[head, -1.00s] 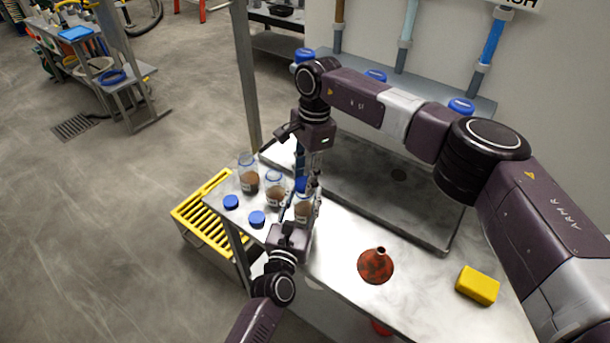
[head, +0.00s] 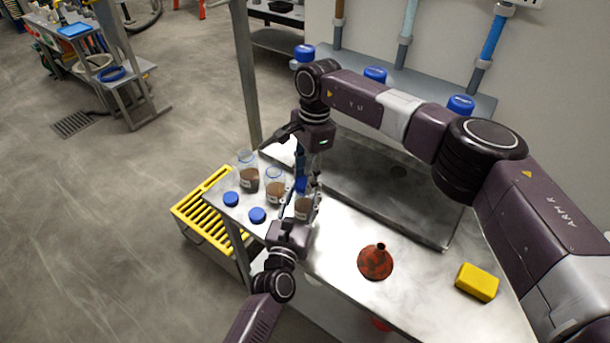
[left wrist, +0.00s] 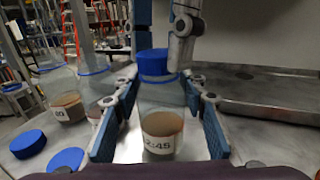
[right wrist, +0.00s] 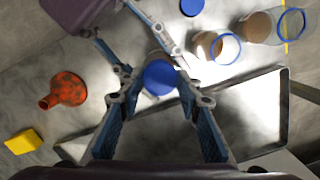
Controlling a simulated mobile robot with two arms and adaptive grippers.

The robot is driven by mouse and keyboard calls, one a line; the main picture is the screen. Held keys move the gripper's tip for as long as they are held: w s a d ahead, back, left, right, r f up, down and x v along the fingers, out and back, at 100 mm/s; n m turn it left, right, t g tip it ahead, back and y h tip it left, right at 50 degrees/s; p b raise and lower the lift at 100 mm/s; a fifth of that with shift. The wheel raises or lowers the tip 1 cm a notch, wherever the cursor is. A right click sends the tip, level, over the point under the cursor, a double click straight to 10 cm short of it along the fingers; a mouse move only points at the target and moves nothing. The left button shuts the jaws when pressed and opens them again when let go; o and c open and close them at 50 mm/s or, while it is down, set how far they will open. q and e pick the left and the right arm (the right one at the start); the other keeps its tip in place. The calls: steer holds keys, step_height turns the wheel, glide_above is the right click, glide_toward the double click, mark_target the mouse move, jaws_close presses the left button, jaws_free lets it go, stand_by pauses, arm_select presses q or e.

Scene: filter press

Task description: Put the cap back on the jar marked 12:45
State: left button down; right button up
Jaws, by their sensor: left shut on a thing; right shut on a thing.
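The jar marked 12:45 (left wrist: 161,135) is clear and holds brown contents; its label shows as "2:45" in the left wrist view. It stands upright near the bench's left end. My left gripper (head: 299,208) is shut around its body. A blue cap (left wrist: 152,62) is at the jar's mouth, roughly level, and also shows in the right wrist view (right wrist: 160,78). My right gripper (head: 306,180) points down from above and is shut on this cap. I cannot tell whether the cap is seated on the rim or just above it.
Two open jars (head: 247,178) (head: 275,187) stand left of the held jar, with two loose blue caps (head: 231,199) (head: 257,215) in front. A shallow tray (head: 425,232) lies behind.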

steer(key=m, duration=0.6)
steer(key=shift+m+t, duration=0.3)
steer(key=m, duration=0.6)
steer(key=shift+s+t, duration=0.1)
steer(key=shift+t, duration=0.3)
steer(key=m, duration=0.6)
steer(key=shift+a+m+h, duration=0.1)
steer(key=shift+m+h, duration=0.2)
steer(key=shift+m, duration=0.1)
steer(key=m, duration=0.6)
steer(key=shift+a+m+t+h, duration=0.1)
steer(key=shift+m+t+h, duration=0.2)
steer(key=shift+m+h, duration=0.1)
steer(key=m, duration=0.5)
steer(key=shift+m+h, duration=0.4)
steer(key=m+g, duration=0.1)
steer(key=m, duration=0.5)
steer(key=shift+a, duration=0.1)
steer(key=m, duration=0.4)
steer(key=shift+m, duration=0.3)
steer(key=m+g, duration=0.1)
steer(key=m, duration=0.5)
steer(key=shift+w, duration=0.2)
